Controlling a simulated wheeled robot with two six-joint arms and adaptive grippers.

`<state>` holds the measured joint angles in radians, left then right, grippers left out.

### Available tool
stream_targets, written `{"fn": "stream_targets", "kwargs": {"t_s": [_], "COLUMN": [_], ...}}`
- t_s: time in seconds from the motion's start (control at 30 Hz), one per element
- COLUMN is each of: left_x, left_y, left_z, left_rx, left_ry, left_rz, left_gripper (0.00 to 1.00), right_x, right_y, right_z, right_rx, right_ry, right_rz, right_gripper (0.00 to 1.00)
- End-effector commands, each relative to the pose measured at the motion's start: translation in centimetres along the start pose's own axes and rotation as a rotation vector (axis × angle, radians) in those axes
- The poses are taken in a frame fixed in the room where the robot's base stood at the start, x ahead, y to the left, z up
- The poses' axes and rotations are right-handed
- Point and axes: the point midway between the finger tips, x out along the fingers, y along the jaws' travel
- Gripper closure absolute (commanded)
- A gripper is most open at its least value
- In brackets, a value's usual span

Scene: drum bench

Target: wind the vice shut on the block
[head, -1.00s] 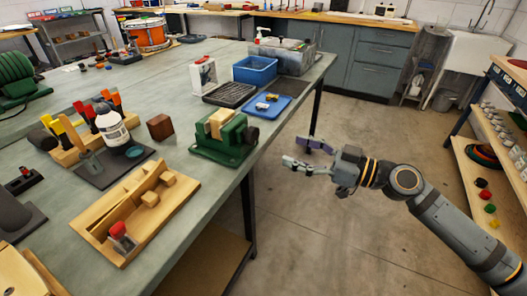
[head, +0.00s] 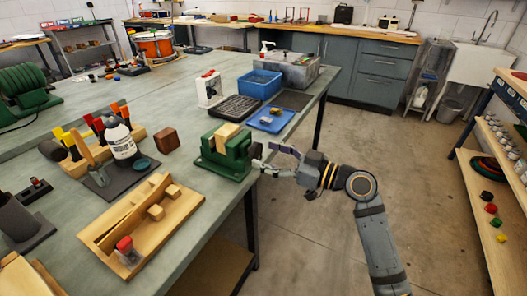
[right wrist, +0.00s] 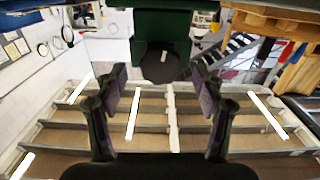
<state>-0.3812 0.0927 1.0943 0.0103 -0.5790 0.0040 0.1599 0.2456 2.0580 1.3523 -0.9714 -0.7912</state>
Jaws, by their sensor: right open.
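The green vice (head: 223,163) stands at the right edge of the bench, with a pale wooden block (head: 227,131) between its jaws. Whether the jaws touch the block cannot be told. A dark round handle (head: 256,150) sticks out from the vice's right side; it shows in the right wrist view (right wrist: 160,67) as a dark disc below the green body. My right gripper (head: 268,158) is open just off the bench edge, beside the handle. In the right wrist view its fingers (right wrist: 160,84) stand apart on either side of the disc, gripping nothing. My left gripper is out of view.
A blue tray with small toy cars (head: 271,120) and a black tray (head: 234,108) lie behind the vice. A wooden tray (head: 97,237) and a dark wooden cube (head: 166,139) stand left of it. The floor right of the bench (head: 300,235) is clear.

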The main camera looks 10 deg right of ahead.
Motion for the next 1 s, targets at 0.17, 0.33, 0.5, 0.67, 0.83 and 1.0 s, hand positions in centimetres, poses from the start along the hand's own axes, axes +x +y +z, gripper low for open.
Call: {"fn": "stream_targets", "kwargs": {"t_s": [0.17,0.33,0.5,0.67,0.83,1.0], "left_x": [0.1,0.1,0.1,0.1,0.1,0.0], "left_y": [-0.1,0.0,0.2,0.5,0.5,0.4], "left_z": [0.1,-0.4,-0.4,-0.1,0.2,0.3], "left_rx": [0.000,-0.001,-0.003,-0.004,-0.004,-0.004], "left_ry": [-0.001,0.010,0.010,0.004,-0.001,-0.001], "left_rz": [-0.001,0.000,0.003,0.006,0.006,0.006], "left_gripper": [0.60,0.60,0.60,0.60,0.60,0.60], "right_x": [1.5,1.8,1.8,1.8,1.8,1.8], "right_y": [-0.1,-0.1,0.0,0.0,0.0,0.0], "right_z": [-0.1,0.0,0.0,0.0,0.0,0.0], "right_rx": [0.002,0.000,0.000,0.000,0.000,0.027], "right_ry": [0.001,-0.001,-0.001,-0.001,-0.001,-0.001], "right_rz": [-0.001,-0.001,-0.001,-0.001,-0.001,-0.001], "right_gripper": [0.30,0.30,0.32,0.53,0.76,0.85]}}
